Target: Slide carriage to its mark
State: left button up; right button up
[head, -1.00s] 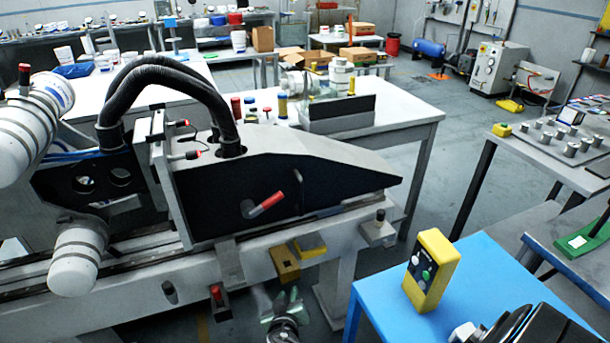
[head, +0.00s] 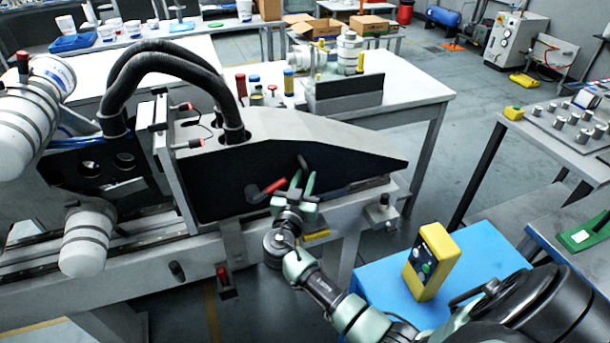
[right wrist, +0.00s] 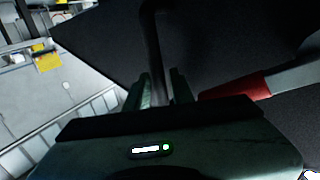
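The carriage (head: 235,185) is a dark wedge-shaped unit with a grey top, sitting on a long rail (head: 370,196). A dark upright bar handle (head: 302,162) stands out from its side, and a red-gripped lever (head: 270,188) is left of it. My right gripper (head: 303,180) is at the bar, its green fingers apart. In the right wrist view the bar (right wrist: 155,45) runs down between the fingers (right wrist: 160,88), with gaps showing, and the red lever grip (right wrist: 235,88) is close to the right. The gripper hides the bar's lower end. No position mark is clearly identifiable. My left gripper is out of view.
A yellow control box (head: 430,262) stands on a blue table (head: 485,255) right of my arm. A small post on a bracket (head: 382,213) sits at the rail's right end. Black hoses (head: 165,50) arch over the carriage. A white table (head: 420,88) stands behind.

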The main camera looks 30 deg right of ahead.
jog(key=shift+d, duration=0.1)
grip_shut()
dwell(1.4)
